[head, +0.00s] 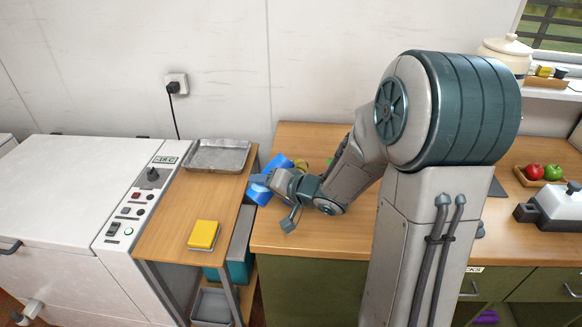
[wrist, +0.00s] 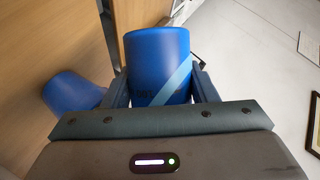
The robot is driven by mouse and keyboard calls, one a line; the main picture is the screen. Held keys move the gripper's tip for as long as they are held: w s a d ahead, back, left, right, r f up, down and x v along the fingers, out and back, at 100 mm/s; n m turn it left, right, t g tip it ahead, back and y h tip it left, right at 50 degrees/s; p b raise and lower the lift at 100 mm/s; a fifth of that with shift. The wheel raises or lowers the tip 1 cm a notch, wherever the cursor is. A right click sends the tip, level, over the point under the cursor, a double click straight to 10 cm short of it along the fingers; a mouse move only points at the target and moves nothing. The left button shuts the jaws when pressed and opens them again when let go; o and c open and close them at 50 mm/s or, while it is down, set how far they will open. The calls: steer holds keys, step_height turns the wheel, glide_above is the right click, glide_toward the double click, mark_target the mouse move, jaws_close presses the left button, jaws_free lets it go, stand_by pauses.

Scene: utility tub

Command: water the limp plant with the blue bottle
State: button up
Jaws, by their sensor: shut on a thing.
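In the wrist view, a blue bottle (wrist: 158,50) with a pale blue diagonal band sits between the fingers of my gripper (wrist: 160,88), which is shut on it. A second blue shape (wrist: 68,92) shows outside the left finger. In the head view, my gripper (head: 268,180) is over the left edge of the wooden counter, with blue parts above (head: 278,162) and below (head: 259,193) it. I cannot tell which blue part is the held bottle. A small yellow-green thing (head: 301,162) shows partly behind my arm; I cannot tell whether it belongs to the limp plant.
Left of the wooden counter (head: 330,235) stands a narrow table (head: 172,215) with a metal tray (head: 217,155) and a yellow sponge-like block (head: 203,234). A white machine (head: 75,185) is farther left. Fruit (head: 543,172) and a grey-lidded box (head: 555,205) are at the right.

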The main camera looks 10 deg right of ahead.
steer(key=shift+s+a+r+m+y+p, duration=0.1)
steer(key=shift+a+r+m+y+p, duration=0.1)
steer(key=shift+r+m+y+p, duration=0.95)
stand_by(3.9)
steer(key=shift+r+m+g+p, duration=0.3)
steer(key=shift+r+p, duration=0.2)
steer(key=shift+p, duration=0.8)
stand_by(0.5)
steer(key=shift+f+b, duration=0.7)
steer(key=shift+b, duration=0.5)
steer(key=shift+f+n+h+b, duration=0.25)
steer(key=shift+n+b, duration=0.2)
steer(key=shift+b, duration=0.25)
steer(key=shift+f+n+h+b, duration=0.7)
steer(key=shift+f+n+b, duration=0.1)
steer(key=shift+f+n, duration=0.1)
steer(key=shift+d+r, duration=0.2)
steer(key=shift+d, duration=0.05)
